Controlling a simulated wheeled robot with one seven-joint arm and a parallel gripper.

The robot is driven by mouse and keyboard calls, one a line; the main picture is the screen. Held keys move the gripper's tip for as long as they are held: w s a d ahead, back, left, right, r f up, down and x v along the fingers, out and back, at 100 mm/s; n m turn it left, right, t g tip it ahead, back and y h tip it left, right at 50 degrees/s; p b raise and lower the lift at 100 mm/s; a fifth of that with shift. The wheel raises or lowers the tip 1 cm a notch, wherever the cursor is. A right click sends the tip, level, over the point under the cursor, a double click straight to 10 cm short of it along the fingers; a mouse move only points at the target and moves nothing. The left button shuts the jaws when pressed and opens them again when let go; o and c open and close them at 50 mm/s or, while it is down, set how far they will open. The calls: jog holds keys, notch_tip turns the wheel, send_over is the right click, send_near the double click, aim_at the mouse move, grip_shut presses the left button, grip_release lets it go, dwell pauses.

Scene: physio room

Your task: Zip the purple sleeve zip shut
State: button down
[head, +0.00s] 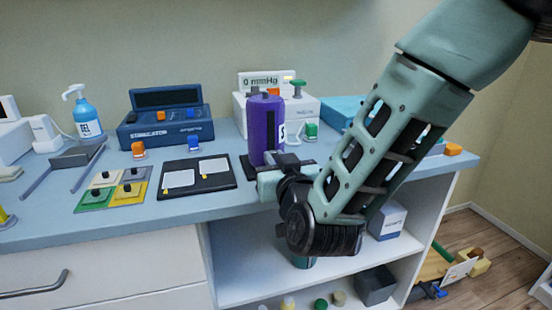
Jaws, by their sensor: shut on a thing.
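The purple sleeve (263,127) stands upright on the counter, a cylinder with a dark strip and a white tag on its right side. My gripper (268,178) is at its lower front right, close to the base, with my arm coming in from the upper right. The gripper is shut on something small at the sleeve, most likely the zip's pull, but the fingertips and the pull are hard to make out. How far the zip is closed cannot be told from this view.
The counter (150,208) also holds a blue stimulator box (165,121), a white pressure gauge unit (300,108), a black board with white cards (198,177), coloured pads (115,187) and a blue gel bottle (87,118). Open shelves (255,270) lie below the counter.

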jog(key=shift+f, duration=0.6)
jog(key=c, duration=1.4)
grip_release()
jog(key=shift+s+d, duration=0.1)
jog(key=shift+s, duration=0.4)
jog(key=b+v, duration=1.5)
jog(key=v, duration=0.1)
jog(key=shift+s, duration=0.2)
